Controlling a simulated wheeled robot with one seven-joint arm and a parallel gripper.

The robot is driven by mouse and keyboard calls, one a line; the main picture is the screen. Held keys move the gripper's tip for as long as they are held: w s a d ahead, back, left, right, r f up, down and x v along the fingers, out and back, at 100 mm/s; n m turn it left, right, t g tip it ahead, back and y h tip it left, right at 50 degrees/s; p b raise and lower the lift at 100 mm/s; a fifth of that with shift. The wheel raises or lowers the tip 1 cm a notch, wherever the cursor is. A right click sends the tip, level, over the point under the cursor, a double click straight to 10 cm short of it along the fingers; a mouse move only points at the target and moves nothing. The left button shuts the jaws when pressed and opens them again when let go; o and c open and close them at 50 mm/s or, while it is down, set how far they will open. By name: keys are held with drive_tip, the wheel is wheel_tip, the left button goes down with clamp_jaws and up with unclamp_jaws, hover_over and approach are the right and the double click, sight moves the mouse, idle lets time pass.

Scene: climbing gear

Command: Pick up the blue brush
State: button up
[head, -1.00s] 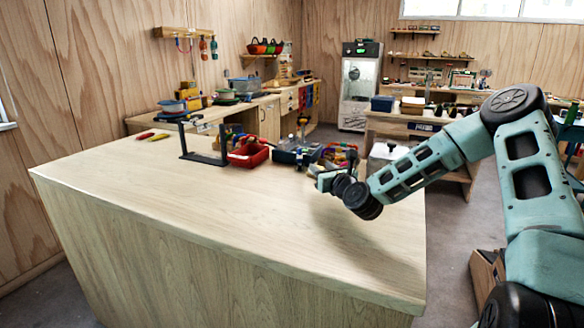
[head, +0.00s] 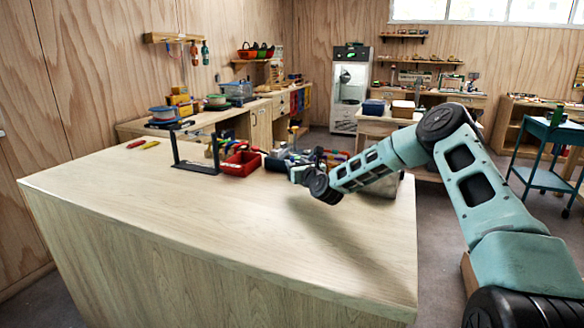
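I cannot make out the blue brush for certain. Several small, dark and coloured items crowd the far right part of the bench, in and around a dark bin (head: 277,162), and my arm hides some of them. My gripper (head: 298,175) is at the end of the teal arm, low over the bench and close to the near side of this cluster. Its fingers are small and partly hidden by the wrist, so I cannot tell whether they are open or shut or hold anything.
A red bin (head: 242,164) stands left of the dark bin, and a black frame stand (head: 197,168) left of that. Red (head: 136,144) and yellow (head: 151,145) tools lie at the far left. The wooden benchtop (head: 190,215) is clear in front.

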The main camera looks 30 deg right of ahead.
sight(293, 160)
drive_tip(key=shift+w+d+p, duration=0.15)
drive_tip(key=shift+w+p, duration=0.2)
drive_tip(key=shift+w, duration=0.85)
drive_tip(key=shift+w+d+p, duration=0.15)
drive_tip(key=shift+w+p, duration=0.2)
drive_tip(key=shift+w, duration=0.8)
clamp_jaws()
